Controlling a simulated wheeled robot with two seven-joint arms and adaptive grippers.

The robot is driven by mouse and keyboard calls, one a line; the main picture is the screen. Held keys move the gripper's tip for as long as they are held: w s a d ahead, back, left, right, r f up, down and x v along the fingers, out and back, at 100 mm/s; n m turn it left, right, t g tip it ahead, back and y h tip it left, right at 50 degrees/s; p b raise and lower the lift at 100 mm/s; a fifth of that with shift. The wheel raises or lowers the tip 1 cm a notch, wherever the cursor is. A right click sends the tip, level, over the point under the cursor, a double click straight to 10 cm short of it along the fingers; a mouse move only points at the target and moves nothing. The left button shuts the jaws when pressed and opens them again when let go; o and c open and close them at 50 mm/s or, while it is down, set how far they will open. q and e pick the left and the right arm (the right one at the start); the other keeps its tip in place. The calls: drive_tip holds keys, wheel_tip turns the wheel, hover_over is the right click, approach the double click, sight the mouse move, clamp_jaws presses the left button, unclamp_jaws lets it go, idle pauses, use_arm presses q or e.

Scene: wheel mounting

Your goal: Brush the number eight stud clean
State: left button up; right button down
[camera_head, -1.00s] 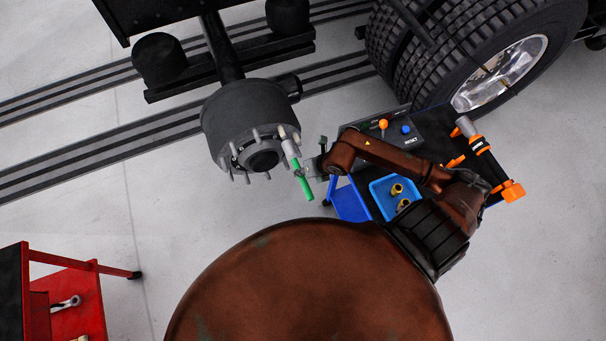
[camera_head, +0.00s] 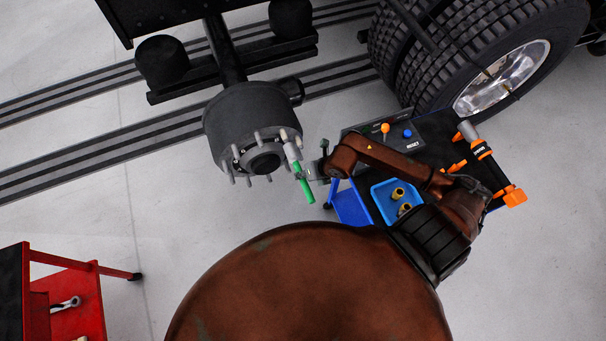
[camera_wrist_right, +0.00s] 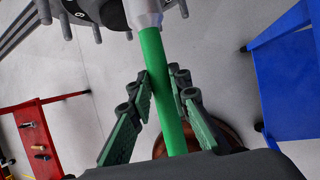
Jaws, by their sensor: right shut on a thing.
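The wheel hub (camera_head: 247,118) has a ring of several studs on its face. The brush has a green handle (camera_head: 303,184) and a pale grey head (camera_head: 292,151), which is at a stud on the hub's right side. My right gripper (camera_head: 303,172) is shut on the green handle below the head. In the right wrist view, the handle (camera_wrist_right: 161,75) runs between the gripper fingers (camera_wrist_right: 163,95), and the grey head (camera_wrist_right: 143,13) is beside the hub studs at the top. My left gripper is not in view.
A blue stand with a dark top carries a control box (camera_head: 418,133), a blue tray (camera_head: 377,205) with brass-coloured parts, and an orange-black tool (camera_head: 484,150). A mounted wheel (camera_head: 480,60) is behind it. A red cart (camera_head: 75,292) is at lower left. Floor left of the hub is clear.

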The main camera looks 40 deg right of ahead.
sight(296, 160)
drive_tip(key=shift+w, duration=0.15)
idle(0.5)
drive_tip(key=shift+w+d+b, duration=0.2)
drive_tip(key=shift+w, duration=0.5)
drive_tip(key=shift+w+d+b, duration=0.15)
drive_tip(key=shift+w, duration=0.55)
drive_tip(key=shift+w+d, duration=0.1)
drive_tip(key=shift+w, duration=0.6)
drive_tip(key=shift+w+d+b, duration=0.15)
drive_tip(key=shift+w+b, duration=0.15)
drive_tip(key=shift+w, duration=0.05)
drive_tip(key=shift+w+d, duration=0.1)
drive_tip(key=shift+w, duration=0.55)
drive_tip(key=shift+s, duration=0.15)
